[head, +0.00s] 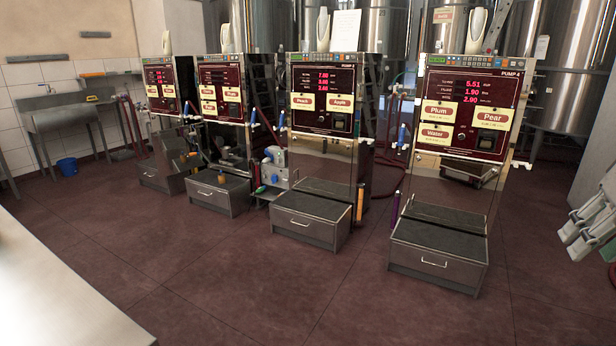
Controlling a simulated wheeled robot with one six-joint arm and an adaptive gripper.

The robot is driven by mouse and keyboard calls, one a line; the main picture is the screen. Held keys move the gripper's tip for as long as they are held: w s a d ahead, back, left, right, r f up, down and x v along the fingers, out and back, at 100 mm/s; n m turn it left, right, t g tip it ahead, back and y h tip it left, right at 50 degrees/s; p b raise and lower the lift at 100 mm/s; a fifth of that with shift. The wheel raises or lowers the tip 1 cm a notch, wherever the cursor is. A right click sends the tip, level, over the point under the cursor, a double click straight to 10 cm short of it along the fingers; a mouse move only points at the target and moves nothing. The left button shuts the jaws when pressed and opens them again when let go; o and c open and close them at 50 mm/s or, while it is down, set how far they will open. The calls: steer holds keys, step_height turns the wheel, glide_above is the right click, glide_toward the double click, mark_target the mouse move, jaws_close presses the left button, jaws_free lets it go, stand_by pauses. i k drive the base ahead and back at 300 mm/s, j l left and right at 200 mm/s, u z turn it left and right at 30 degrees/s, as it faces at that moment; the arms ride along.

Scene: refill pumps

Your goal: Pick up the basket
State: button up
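I see no basket in the head view. A small blue bucket (67,166) stands on the floor at the far left below the sink; it looks like a bucket, not a basket. My gripper is not in view, so I cannot see what it holds or where it is.
Several refill pumps with dark red panels stand in a row, the closest being pump 4 (466,115). A grey drawer box (438,252) sits at its foot. A pale counter (50,290) fills the lower left. The red-brown floor (300,310) in front is clear. Steel tanks stand behind.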

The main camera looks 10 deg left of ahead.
mark_target(221, 176)
steer(key=i+u, duration=0.2)
steer(key=i, duration=0.5)
steer(key=i+u, duration=0.15)
steer(key=i, duration=0.5)
steer(key=i+l+u, duration=0.2)
steer(key=i, duration=0.5)
steer(key=i+j+u, duration=0.15)
steer(key=i+u, duration=0.3)
steer(key=i, duration=0.15)
steer(key=i+u, duration=0.45)
steer(key=i, duration=0.2)
steer(key=i+l+u, duration=0.35)
steer(key=i+u, duration=0.15)
steer(key=i+j, duration=0.1)
steer(key=i, duration=0.75)
steer(key=i+j, duration=0.15)
steer(key=i, duration=0.65)
steer(key=i+l+z, duration=0.1)
steer(key=i+z, duration=0.9)
steer(key=i+j+z, duration=0.3)
steer(key=z, duration=0.15)
steer(key=i, duration=0.1)
